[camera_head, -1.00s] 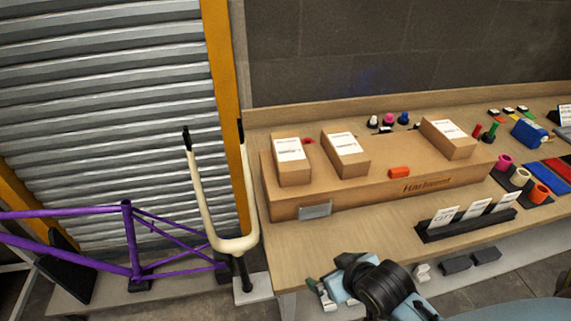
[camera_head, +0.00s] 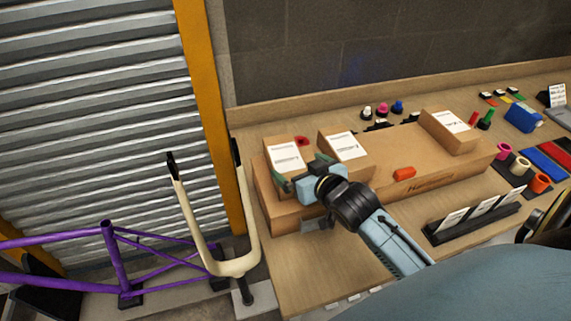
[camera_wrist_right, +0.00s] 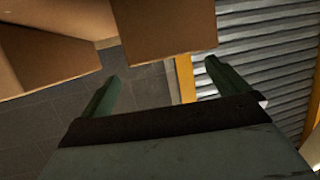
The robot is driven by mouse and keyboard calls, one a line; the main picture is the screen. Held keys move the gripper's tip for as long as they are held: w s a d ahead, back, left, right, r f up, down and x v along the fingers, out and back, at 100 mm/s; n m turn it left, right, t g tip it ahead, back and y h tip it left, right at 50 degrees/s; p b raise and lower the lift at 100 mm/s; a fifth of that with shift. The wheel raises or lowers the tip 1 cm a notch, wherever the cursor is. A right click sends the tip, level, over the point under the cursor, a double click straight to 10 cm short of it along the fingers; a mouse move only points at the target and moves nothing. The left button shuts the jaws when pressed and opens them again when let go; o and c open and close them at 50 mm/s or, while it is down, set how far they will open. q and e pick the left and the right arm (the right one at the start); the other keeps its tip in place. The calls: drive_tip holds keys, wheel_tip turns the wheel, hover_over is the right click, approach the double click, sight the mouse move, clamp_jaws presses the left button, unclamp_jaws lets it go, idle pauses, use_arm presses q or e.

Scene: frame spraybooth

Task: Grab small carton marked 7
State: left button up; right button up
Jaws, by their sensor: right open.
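Three small brown cartons with white labels sit on a long cardboard box (camera_head: 395,172): a left carton (camera_head: 285,155), a middle carton (camera_head: 345,146) and a right carton (camera_head: 450,130). Their label print is too small to read, so I cannot tell which is marked 7. My right gripper (camera_head: 302,172) is open, at the front of the left carton and partly covering its lower part. In the right wrist view, a carton face (camera_wrist_right: 165,28) lies ahead of the spread fingers (camera_wrist_right: 160,72); I see no contact. My left gripper is not in view.
A black card holder (camera_head: 475,217) stands on the bench at the right front. A cream fork (camera_head: 198,215) and a purple frame (camera_head: 115,260) stand left of the bench. Coloured rolls, including an orange one (camera_head: 540,183), are at the right.

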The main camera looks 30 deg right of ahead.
sight(286, 158)
drive_tip(key=shift+w+f, duration=0.15)
drive_tip(key=shift+w, duration=0.35)
drive_tip(key=x, duration=0.3)
drive_tip(key=shift+w+a+f, duration=0.1)
drive_tip(key=shift+w+f, duration=0.1)
drive_tip(key=shift+w, duration=0.1)
drive_tip(key=shift+w+f, duration=0.1)
drive_tip(key=shift+w, duration=0.15)
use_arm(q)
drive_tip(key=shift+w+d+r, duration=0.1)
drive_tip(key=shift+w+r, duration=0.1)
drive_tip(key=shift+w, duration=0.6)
use_arm(e)
drive_tip(key=c, duration=1.2)
